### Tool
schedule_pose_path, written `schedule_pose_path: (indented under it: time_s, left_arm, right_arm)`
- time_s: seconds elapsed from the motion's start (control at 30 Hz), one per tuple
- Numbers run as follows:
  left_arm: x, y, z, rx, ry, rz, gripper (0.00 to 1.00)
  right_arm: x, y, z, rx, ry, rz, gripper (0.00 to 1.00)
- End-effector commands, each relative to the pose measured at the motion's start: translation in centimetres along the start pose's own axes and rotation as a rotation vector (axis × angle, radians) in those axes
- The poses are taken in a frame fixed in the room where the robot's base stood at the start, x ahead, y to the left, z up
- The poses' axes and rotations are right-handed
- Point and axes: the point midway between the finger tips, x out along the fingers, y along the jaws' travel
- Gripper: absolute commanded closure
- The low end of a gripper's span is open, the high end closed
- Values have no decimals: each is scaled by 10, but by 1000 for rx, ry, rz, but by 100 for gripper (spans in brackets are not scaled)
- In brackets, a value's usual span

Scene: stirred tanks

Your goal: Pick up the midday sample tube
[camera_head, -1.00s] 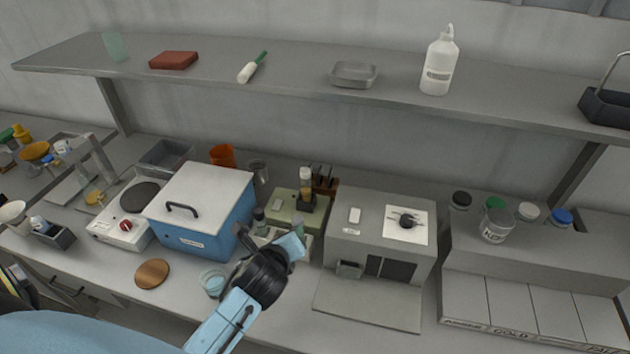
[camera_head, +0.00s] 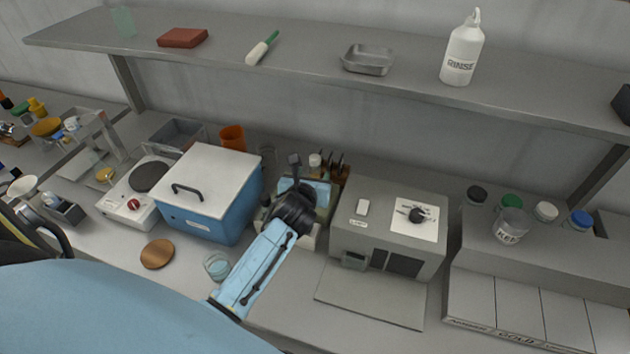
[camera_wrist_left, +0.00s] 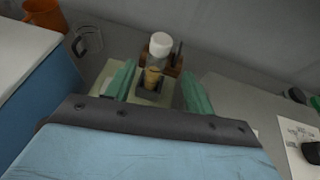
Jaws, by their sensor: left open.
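A sample tube with a white cap (camera_wrist_left: 160,45) and an amber lower part stands upright in a dark holder on a pale green-grey instrument in the left wrist view. In the head view only its white cap (camera_head: 315,160) shows clearly, behind my left gripper (camera_head: 308,178). No label naming it as midday can be read. My left gripper is open, and in the left wrist view its two green fingers (camera_wrist_left: 159,88) point towards the tube, one on each side of it in the picture. Contact with the tube is not visible. My right gripper is not in view.
A blue box with a white lid (camera_head: 210,190) stands left of my left arm and a grey instrument with a dial (camera_head: 388,225) stands right. A wooden rack (camera_wrist_left: 177,57) is just behind the tube. The shelf (camera_head: 300,70) overhangs the back of the bench.

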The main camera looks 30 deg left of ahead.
Motion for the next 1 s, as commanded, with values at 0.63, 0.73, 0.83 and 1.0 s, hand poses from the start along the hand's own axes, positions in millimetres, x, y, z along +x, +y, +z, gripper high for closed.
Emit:
schedule_pose_path:
  time_s: [0.63,0.73,0.83,1.0]
  left_arm:
    - [53,4,-4,-1,0,0,46]
    - [53,4,-4,-1,0,0,46]
    - [53,4,-4,-1,0,0,53]
    - [52,4,-4,-1,0,0,75]
  right_arm:
    - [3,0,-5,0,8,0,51]
    - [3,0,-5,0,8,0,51]
    - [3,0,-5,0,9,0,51]
    - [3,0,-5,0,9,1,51]
